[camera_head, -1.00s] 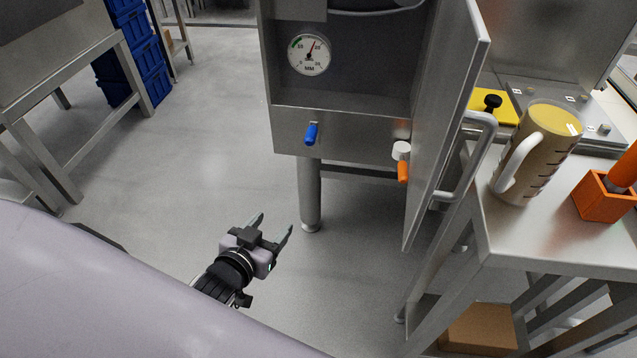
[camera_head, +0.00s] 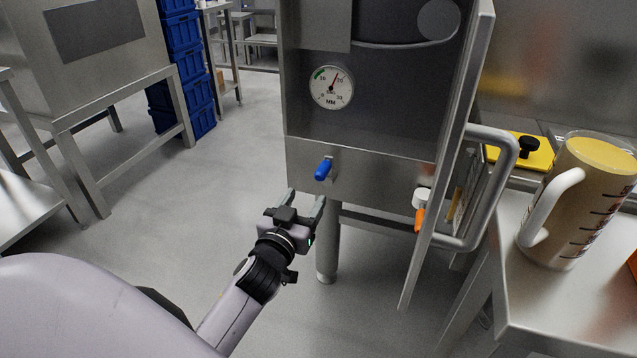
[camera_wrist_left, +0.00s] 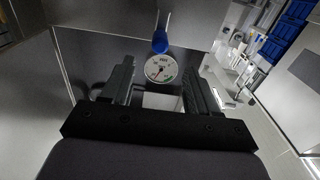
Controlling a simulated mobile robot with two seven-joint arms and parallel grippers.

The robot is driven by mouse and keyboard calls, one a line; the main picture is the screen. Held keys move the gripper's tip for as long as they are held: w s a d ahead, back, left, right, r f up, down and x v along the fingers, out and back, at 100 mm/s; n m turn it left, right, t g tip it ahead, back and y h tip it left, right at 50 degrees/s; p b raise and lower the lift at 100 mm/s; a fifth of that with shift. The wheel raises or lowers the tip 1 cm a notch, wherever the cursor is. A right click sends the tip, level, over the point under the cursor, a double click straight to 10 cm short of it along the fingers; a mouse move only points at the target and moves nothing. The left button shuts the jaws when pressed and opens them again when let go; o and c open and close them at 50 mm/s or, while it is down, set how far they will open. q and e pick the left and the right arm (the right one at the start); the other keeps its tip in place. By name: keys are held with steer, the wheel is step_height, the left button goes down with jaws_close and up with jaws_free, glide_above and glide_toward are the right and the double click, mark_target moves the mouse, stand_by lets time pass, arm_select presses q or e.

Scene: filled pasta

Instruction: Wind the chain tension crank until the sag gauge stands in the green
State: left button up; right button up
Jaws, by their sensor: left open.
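The round sag gauge (camera_head: 331,88), marked MM, sits on the steel machine's front; its red needle points up and slightly right, near 20, outside the green band at upper left. Below it a blue crank handle (camera_head: 323,169) sticks out of the lower panel. In the left wrist view the gauge (camera_wrist_left: 160,70) and the blue handle (camera_wrist_left: 160,43) appear beyond the fingers. My left gripper (camera_head: 306,200) is open and empty, just below and left of the blue handle in the head view, apart from it. My right gripper is not in view.
An orange handle with a white hub (camera_head: 420,205) is on the panel's right. The open steel door (camera_head: 435,190) stands right of the panel. A measuring jug (camera_head: 580,215) stands on the right table. Blue crates (camera_head: 185,70) are stacked at back left; the floor between is clear.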

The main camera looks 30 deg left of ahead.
mark_target(318, 179)
arm_select(q)
steer(key=b+x, duration=0.2)
steer(key=x, duration=0.7)
steer(key=shift+w, duration=0.1)
steer(key=shift+x, duration=0.85)
steer(key=shift+w+a, duration=0.1)
steer(key=shift+w, duration=0.1)
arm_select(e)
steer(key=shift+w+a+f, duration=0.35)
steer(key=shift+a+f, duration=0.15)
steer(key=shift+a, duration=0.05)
